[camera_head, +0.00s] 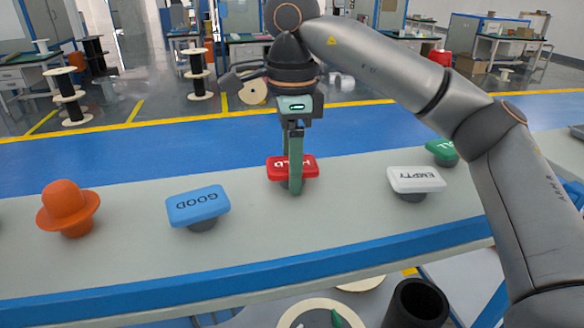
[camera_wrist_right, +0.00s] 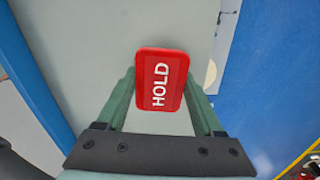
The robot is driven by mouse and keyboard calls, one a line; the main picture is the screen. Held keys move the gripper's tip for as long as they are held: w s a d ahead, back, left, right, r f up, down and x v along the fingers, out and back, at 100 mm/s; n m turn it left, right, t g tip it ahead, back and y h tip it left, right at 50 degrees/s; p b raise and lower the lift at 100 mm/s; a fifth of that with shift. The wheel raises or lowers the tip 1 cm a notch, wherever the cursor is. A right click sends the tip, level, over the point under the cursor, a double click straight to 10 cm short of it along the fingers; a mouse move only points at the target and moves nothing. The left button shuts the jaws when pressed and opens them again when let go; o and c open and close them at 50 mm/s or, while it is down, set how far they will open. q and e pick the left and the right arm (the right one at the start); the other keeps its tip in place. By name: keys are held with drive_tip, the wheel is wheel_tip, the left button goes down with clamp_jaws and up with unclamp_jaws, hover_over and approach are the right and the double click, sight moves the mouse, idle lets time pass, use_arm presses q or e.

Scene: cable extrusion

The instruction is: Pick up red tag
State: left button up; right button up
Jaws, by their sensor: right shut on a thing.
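The red tag (camera_head: 310,168) reads HOLD and is at the middle of the grey table (camera_head: 340,222). My right gripper (camera_head: 293,188) comes down over it from above, with its green fingers at the tag. In the right wrist view the red tag (camera_wrist_right: 161,80) lies between the two fingers of my right gripper (camera_wrist_right: 161,100), which is shut on it. In the head view a finger covers part of the tag. Whether the tag touches the table is hard to tell. My left gripper is not in view.
A blue GOOD tag (camera_head: 197,205) and an orange hat-shaped object (camera_head: 68,207) stand to the left on the table. A white EMPTY tag (camera_head: 416,179) and a green tag (camera_head: 441,150) stand to the right. The table's blue front edge (camera_head: 250,278) is nearest. Spools stand on the floor behind.

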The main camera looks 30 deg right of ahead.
drive_tip(key=shift+r, duration=0.6)
drive_tip(key=r, duration=0.1)
drive_tip(key=r+p, duration=0.1)
drive_tip(key=shift+a+r, duration=0.2)
drive_tip(key=shift+r, duration=0.2)
use_arm(q)
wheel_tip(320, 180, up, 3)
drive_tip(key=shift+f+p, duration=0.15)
drive_tip(key=shift+p, duration=0.7)
use_arm(e)
drive_tip(key=s+a+r, duration=0.3)
drive_tip(key=a+r, duration=0.6)
drive_tip(key=a, duration=0.4)
drive_tip(key=shift+s, duration=0.4)
